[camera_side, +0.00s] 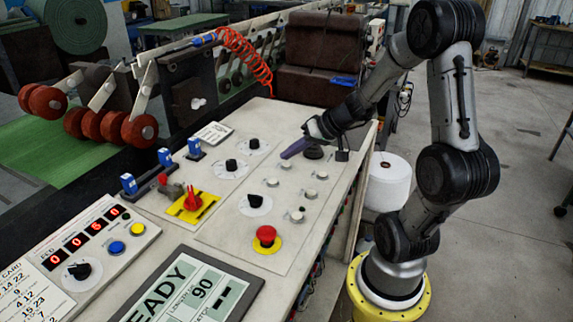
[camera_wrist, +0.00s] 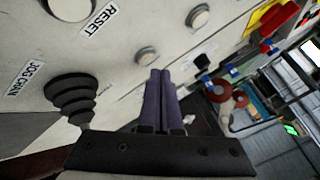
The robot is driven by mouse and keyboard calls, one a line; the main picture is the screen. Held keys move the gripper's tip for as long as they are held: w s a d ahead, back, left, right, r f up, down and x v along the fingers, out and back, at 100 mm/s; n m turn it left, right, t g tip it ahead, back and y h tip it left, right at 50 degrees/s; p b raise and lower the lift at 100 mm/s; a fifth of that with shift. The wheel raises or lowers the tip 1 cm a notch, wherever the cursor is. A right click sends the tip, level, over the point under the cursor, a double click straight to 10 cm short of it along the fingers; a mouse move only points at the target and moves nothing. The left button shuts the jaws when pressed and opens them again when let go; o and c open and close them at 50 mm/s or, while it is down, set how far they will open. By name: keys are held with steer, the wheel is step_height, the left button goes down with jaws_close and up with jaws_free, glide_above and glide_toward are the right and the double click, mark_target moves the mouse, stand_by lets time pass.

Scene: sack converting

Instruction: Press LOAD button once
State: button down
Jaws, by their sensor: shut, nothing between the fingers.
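My gripper (camera_side: 284,156) has two purple fingers pressed together, with nothing between them. It hangs low over the control panel (camera_side: 240,205), among the small pale round buttons. In the wrist view its fingertips (camera_wrist: 160,74) point toward a pale button (camera_wrist: 146,56), which lies just beyond them; I cannot tell whether they touch. Another pale button (camera_wrist: 198,17) is at the top. No LOAD label is readable in either view, so I cannot tell which button is LOAD. RESET (camera_wrist: 99,19) is readable beside a larger grey button (camera_wrist: 70,7).
A black ribbed joystick boot (camera_wrist: 71,97) stands left of my fingers in the wrist view. A red mushroom button (camera_side: 266,234), a red rotary switch (camera_side: 193,198) and black knobs stand up from the panel. A display (camera_side: 185,290) reads READY.

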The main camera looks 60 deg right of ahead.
steer(key=shift+f, duration=0.15)
steer(key=shift+f, duration=0.3)
steer(key=shift+f, duration=0.45)
stand_by(0.9)
steer(key=shift+r, duration=0.85)
step_height(320, 180, up, 5)
steer(key=shift+r, duration=0.1)
stand_by(0.5)
stand_by(0.4)
